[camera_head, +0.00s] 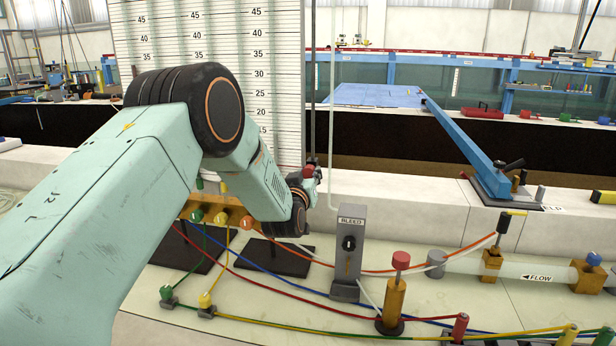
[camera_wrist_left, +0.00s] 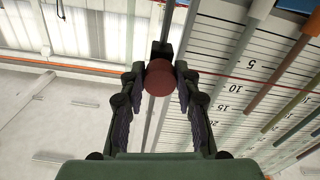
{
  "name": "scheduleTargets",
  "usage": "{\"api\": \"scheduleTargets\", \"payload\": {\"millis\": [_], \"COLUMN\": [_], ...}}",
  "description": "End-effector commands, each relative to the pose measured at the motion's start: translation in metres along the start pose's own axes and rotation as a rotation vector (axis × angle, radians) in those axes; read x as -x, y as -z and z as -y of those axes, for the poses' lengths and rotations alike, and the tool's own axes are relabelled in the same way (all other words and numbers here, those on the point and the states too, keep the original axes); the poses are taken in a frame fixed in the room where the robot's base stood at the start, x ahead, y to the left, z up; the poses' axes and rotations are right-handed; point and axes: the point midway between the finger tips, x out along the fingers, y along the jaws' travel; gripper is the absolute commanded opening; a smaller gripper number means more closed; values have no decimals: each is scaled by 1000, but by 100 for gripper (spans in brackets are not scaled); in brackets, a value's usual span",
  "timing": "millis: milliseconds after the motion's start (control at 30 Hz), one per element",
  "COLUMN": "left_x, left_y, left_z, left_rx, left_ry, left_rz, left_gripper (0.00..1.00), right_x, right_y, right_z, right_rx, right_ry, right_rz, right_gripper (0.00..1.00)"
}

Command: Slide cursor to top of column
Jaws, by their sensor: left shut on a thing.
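The cursor shows as a red round knob (camera_wrist_left: 158,82) on a small dark block, on a thin vertical rod in the left wrist view. In the head view the red knob (camera_head: 309,171) is small and partly hidden by my gripper, low beside the right edge of the white scale board (camera_head: 285,60). My left gripper (camera_wrist_left: 160,72) is shut on the knob, one finger on each side. In the head view my left gripper (camera_head: 312,176) is at the rod's lower part, mostly behind my wrist. My right gripper is not in view.
Coloured hoses and valves, including a red-capped brass post (camera_head: 394,295), cover the bench. A blue arm (camera_head: 465,145) lies at right. Beside the rod's upper part, the space to the right looks clear.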

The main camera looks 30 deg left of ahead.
Motion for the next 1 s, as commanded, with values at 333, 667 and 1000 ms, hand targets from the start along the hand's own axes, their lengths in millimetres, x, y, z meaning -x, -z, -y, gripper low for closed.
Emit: {"api": "scheduleTargets", "payload": {"millis": [333,667,1000], "left_x": [0,0,0], "left_y": [-1,45,138], "left_z": [0,-8,-27], "left_rx": [0,2,1], "left_ry": [1,1,0], "left_rz": [4,1,-3], "left_gripper": [0,0,0], "right_x": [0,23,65], "right_y": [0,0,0], "right_z": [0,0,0], "right_rx": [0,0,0], "right_ry": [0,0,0], "right_rz": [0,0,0], "right_gripper": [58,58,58]}}
